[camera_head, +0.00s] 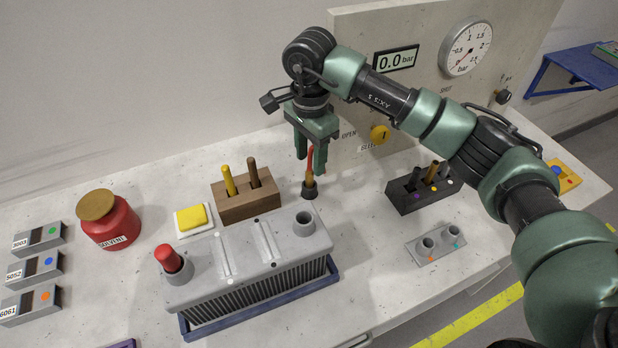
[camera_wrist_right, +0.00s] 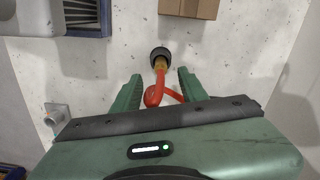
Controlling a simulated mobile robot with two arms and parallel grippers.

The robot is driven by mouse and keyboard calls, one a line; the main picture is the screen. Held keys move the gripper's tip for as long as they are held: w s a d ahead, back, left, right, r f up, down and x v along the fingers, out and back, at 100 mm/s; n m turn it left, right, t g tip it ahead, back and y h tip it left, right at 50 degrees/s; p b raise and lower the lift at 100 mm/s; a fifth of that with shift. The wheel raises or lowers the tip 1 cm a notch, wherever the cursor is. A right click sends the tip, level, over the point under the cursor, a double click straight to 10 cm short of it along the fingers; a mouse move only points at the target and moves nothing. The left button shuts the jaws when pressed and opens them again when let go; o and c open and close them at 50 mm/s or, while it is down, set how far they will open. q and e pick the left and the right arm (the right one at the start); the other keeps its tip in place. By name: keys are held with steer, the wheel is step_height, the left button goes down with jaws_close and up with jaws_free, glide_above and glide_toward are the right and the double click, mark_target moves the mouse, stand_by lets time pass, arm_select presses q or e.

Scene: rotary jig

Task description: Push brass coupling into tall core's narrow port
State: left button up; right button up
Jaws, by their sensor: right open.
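The brass coupling (camera_head: 309,179) stands upright in a dark round holder (camera_head: 310,191), with a red hose or handle (camera_head: 310,158) rising from it. It also shows in the wrist view (camera_wrist_right: 160,64). My right gripper (camera_head: 310,160) is open above it, fingers pointing down, with the red part between the fingers (camera_wrist_right: 159,78) and apart from them. The grey finned core (camera_head: 250,247) stands in front on a blue tray (camera_head: 262,303). Its right port (camera_head: 304,219) is open; its left port (camera_head: 178,274) holds a red plug (camera_head: 168,257). My left gripper is not in view.
A wooden block (camera_head: 247,205) with yellow and brown pegs stands left of the coupling. A dark block (camera_head: 423,200) and a grey two-socket block (camera_head: 436,245) lie right. A panel with a gauge (camera_head: 466,48) stands behind. A red jar (camera_head: 108,222) stands left.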

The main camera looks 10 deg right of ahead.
mark_target(310, 169)
step_height(310, 169, down, 5)
steer(key=shift+r+p, duration=0.2)
steer(key=shift+p, duration=0.8)
steer(key=shift+a+f, duration=0.1)
steer(key=shift+f, duration=0.35)
steer(key=shift+c, duration=0.3)
jaws_close()
